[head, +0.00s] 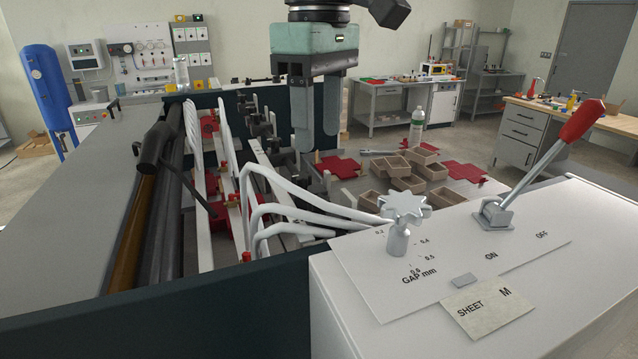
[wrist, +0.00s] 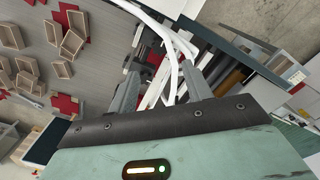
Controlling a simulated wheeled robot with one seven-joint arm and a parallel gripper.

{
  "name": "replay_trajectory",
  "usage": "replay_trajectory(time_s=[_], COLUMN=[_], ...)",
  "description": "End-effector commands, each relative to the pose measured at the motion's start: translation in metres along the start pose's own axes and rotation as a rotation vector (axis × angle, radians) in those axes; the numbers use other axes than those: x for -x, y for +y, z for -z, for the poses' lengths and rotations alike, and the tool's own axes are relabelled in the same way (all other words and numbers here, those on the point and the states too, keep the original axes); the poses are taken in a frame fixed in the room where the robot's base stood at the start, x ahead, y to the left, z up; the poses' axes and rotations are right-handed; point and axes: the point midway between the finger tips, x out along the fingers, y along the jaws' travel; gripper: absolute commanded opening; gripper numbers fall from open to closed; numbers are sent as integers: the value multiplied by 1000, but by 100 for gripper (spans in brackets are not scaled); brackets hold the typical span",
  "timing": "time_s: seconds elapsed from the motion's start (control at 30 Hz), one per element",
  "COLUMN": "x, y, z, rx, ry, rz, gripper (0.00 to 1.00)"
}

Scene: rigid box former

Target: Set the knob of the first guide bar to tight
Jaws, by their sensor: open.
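My gripper (head: 318,138) hangs pointing down over the machine in the head view, its two grey fingers apart with nothing between them. In the wrist view my gripper (wrist: 160,88) also shows open, with white bent rods behind the fingers. Below it in the head view, long pale guide bars (head: 272,170) run through the machine, with small dark clamps along them. I cannot tell which bar is the first. Its knob is too small or hidden to pick out, and its setting cannot be read.
White bent rods (head: 290,190) arch over the machine's near side. A star-shaped gap knob (head: 404,207), a red-handled lever (head: 545,155) and a sheet label (head: 488,307) are on the white panel at right. Open boxes (head: 398,170) and a bottle (head: 417,128) stand beyond.

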Motion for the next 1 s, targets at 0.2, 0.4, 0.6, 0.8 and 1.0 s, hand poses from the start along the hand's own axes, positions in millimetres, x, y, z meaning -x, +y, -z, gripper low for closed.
replay_trajectory(time_s=[0.2,0.4,0.6,0.8,1.0], x=[-44,-77,-93,-95,-95], y=[0,0,0,0,0], z=[-1,-1,-1,0,0], rx=[0,0,-1,-1,-1], ry=[-5,-4,-1,0,0], rz=[1,2,1,0,0], gripper=[50,50,50,50,25])
